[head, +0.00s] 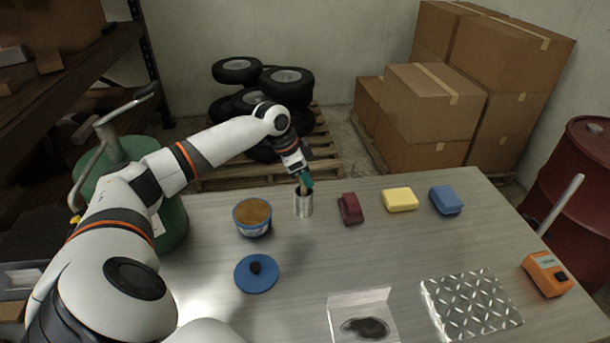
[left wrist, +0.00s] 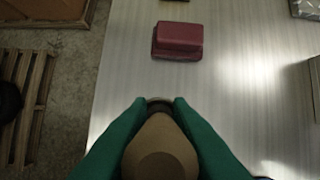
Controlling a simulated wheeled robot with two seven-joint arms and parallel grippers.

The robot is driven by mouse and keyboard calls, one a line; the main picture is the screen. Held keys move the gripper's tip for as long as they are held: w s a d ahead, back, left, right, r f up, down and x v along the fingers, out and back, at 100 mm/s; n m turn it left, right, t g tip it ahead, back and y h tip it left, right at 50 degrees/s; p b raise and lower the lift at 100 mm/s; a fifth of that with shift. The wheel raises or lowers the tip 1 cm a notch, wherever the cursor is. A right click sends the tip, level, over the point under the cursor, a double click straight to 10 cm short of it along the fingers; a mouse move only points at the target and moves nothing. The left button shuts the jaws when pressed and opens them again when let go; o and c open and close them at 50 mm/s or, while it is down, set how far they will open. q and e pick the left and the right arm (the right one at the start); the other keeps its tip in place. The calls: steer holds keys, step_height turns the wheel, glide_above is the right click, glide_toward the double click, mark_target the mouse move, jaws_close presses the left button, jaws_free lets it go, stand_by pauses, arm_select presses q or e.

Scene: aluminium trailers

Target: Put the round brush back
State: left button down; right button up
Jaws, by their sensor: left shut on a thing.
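In the left wrist view, the green fingers (left wrist: 160,128) close around the brush's tan wooden handle (left wrist: 162,152). My right gripper is not in view.
An open tin (head: 252,218) of brown paste stands left of the cup, its blue lid (head: 256,273) in front. A dark red block (head: 350,208), yellow sponge (head: 400,199) and blue block (head: 446,200) lie to the right. A tread plate (head: 472,305) and orange device (head: 547,274) lie nearer.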

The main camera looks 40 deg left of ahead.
arm_select(q)
steer(key=c, duration=1.3)
jaws_free()
steer(key=b+v, duration=0.1)
steer(key=v, duration=1.1)
steer(key=shift+r+b, duration=0.1)
steer(key=shift+b, duration=0.25)
